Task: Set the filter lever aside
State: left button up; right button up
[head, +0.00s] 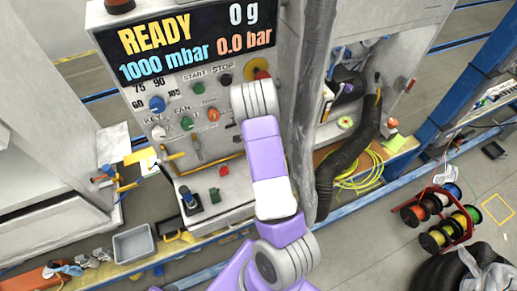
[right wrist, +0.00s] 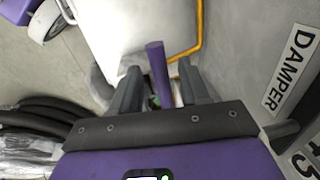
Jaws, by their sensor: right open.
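A purple bar-like handle (right wrist: 157,72), which looks like the filter lever, stands in the right wrist view. It rises between the two fingers of my right gripper (right wrist: 160,85). The fingers are spread, with gaps visible beside the handle, and its lower end is partly hidden. I cannot make out this handle in the head view. There my purple and white right arm reaches up across the front of the control panel (head: 150,95), and its gripper is hidden. My left gripper is in neither view.
A yellow pipe (right wrist: 197,35) and a white box (right wrist: 130,25) lie beyond the fingers in the right wrist view. A DAMPER label (right wrist: 288,68) is at the right. In the head view, a grey tray (head: 133,244) sits lower left and a cable-reel rack (head: 440,218) at right.

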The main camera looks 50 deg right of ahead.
notch_tip(320, 180, up, 8)
jog(key=s+p, duration=0.1)
jog(key=shift+a+f+p, duration=0.25)
jog(key=shift+a+p, duration=0.05)
